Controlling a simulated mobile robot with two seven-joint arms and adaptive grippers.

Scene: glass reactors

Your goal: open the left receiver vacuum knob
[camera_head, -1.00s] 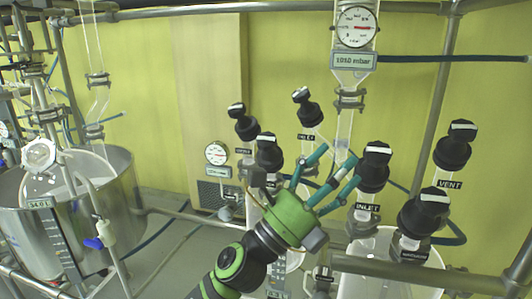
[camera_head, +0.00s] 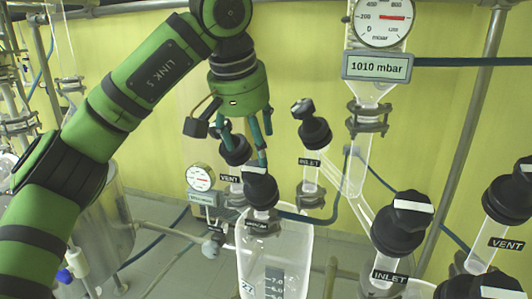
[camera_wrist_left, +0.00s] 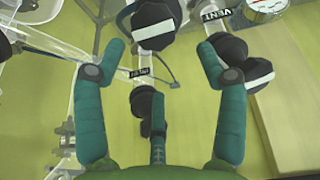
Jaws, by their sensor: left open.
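The left receiver's vacuum knob (camera_head: 260,188) is black with a pale bar on its top. It stands on the front tube above the left receiver (camera_head: 276,250), with a small dark label below it. My left gripper (camera_head: 245,145) hangs down just above and behind this knob. Its teal fingers are spread, with nothing seen between them. One finger overlaps the knob's top in the head view; I cannot tell whether they touch. In the left wrist view, a black knob with a white bar (camera_wrist_left: 156,25) lies beyond the open fingers. My right gripper is not in view.
The left VENT knob (camera_head: 235,148) is close to the fingers, and the left INLET knob (camera_head: 315,132) stands to their right. The right INLET knob (camera_head: 402,222) and right VENT knob (camera_head: 512,192) are farther right. A pressure gauge (camera_head: 200,177) is at left.

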